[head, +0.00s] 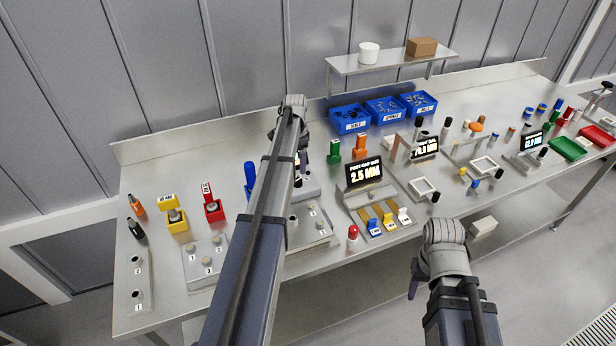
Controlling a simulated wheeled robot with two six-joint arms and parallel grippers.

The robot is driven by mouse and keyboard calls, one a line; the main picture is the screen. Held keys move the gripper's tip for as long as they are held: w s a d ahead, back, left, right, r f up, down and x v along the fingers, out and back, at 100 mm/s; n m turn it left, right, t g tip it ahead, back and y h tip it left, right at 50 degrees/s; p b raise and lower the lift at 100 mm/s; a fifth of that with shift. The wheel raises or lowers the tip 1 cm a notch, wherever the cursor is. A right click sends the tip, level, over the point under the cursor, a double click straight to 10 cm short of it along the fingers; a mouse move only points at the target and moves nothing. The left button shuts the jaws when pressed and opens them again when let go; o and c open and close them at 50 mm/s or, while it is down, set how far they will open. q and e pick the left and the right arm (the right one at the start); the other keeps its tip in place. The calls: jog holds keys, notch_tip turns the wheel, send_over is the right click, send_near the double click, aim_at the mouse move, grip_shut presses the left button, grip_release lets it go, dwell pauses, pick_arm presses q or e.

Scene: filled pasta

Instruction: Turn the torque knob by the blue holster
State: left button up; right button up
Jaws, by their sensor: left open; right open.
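The blue holster (250,176) stands on the left half of the bench, just left of my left arm. Its torque knob cannot be made out; my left arm covers the area right beside the holster. My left gripper (304,165) points down beyond the holster, to its right, and is partly hidden behind my own arm. It is open and apart from the holster. My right gripper (413,289) is open, low in front of the bench's front edge, far from the holster.
Yellow (177,226) and red (213,211) holsters with grey knobs stand left of the blue one. A display reading 2.5 MM (364,174) stands right of my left arm. Blue bins (350,127) line the back. Numbered plates lie near the front edge.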

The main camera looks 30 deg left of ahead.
aim_at(298, 180)
pick_arm(q)
jog(key=shift+f+b, duration=3.85)
jog(key=shift+f, duration=0.1)
jog(key=shift+r, duration=0.1)
jog(key=shift+c, duration=0.4)
grip_shut()
